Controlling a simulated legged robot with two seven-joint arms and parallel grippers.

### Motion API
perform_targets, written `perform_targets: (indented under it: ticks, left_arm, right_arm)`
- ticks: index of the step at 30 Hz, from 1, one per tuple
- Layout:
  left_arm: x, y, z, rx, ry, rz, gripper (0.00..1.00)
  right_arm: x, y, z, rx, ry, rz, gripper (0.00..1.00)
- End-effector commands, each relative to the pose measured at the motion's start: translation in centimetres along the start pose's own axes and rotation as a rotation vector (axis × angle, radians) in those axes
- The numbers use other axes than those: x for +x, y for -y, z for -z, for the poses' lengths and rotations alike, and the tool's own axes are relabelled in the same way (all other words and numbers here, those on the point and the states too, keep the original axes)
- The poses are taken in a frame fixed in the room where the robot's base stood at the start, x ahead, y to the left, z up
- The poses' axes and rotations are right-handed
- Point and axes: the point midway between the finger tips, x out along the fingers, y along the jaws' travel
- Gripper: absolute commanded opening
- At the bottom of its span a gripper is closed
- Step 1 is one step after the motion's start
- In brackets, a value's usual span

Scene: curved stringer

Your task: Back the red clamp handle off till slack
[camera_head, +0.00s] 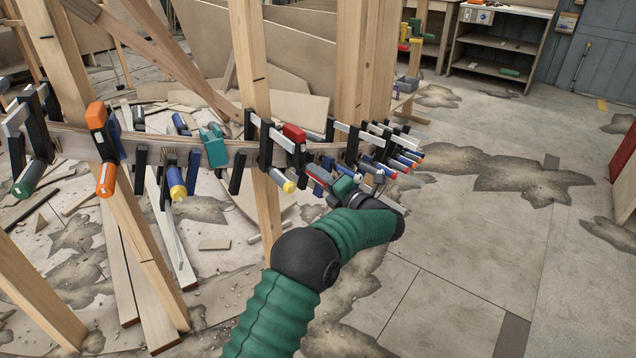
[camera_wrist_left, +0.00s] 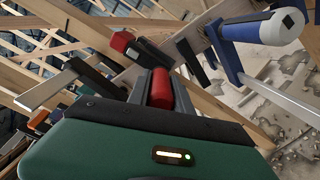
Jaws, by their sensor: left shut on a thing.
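The red clamp handle (camera_wrist_left: 161,88) is a short red cylinder in the left wrist view, held between the dark fingers of my left gripper (camera_wrist_left: 160,95). In the head view the red handle (camera_head: 318,172) shows partly at the tip of my green-sleeved left arm, beside the curved stringer (camera_head: 215,143). My left gripper (camera_head: 328,183) is shut on it, and the hand hides part of it. A red clamp head (camera_head: 294,133) sits just above and left in the head view; a red and black clamp head (camera_wrist_left: 122,42) shows in the wrist view. My right gripper is not in view.
Several clamps line the stringer closely on both sides. A blue handle with a white end (camera_wrist_left: 262,27) is near the gripper. A yellow-tipped handle (camera_head: 283,180) hangs left of it. The floor to the right (camera_head: 480,250) is clear.

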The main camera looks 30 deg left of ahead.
Motion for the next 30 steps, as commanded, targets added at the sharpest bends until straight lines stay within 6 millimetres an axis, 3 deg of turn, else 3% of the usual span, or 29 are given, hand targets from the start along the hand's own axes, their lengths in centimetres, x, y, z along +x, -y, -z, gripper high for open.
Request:
perform_targets:
  ticks: [1,21,30]
  left_arm:
    - [0.0,0.8,0.3,-0.043,-0.002,0.005,0.00]
    - [-0.1,1.2,0.3,-0.670,-0.004,0.006,0.00]
    - [-0.1,1.0,0.2,-0.883,-0.005,0.006,0.00]
  right_arm:
    - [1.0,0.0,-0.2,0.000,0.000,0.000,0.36]
    - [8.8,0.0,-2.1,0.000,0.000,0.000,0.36]
    - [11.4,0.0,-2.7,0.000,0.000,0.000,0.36]
